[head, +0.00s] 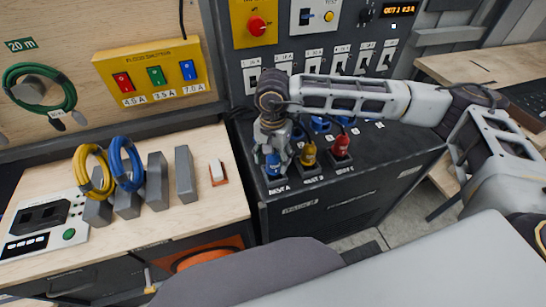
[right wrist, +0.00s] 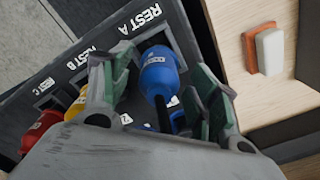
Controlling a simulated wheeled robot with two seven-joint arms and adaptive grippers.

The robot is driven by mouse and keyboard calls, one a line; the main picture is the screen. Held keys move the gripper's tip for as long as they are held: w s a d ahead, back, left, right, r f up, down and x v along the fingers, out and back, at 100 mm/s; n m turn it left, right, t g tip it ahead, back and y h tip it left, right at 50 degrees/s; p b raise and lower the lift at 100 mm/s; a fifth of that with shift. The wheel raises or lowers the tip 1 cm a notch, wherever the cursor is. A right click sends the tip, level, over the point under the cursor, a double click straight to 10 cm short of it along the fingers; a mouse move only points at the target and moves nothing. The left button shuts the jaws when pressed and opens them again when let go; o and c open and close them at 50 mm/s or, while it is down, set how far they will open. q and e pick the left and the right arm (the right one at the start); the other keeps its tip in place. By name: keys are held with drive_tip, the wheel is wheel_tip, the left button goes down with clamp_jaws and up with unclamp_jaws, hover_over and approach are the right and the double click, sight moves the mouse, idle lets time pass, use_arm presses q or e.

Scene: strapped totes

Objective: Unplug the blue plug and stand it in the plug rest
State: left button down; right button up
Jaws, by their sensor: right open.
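The blue plug (head: 274,166) stands at the spot marked REST A, the plug rest (head: 280,189), on the front edge of the dark cabinet top. It also shows in the right wrist view (right wrist: 158,72), with its body between my fingers. My right gripper (head: 271,148) is over the blue plug from above, its fingers open on either side. In the right wrist view (right wrist: 158,95) a gap shows between the left finger and the plug. How deep the plug sits in the rest is hidden. My left gripper is not in view.
A yellow plug (head: 309,155) and a red plug (head: 341,147) stand beside it at REST B and REST C. Blue sockets (head: 320,124) lie behind. A switch panel (head: 330,65) rises at the back. A wooden bench (head: 205,205) with coiled cables stands left.

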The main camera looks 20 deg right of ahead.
wheel_tip(320, 180, up, 12)
idle(0.9)
idle(0.5)
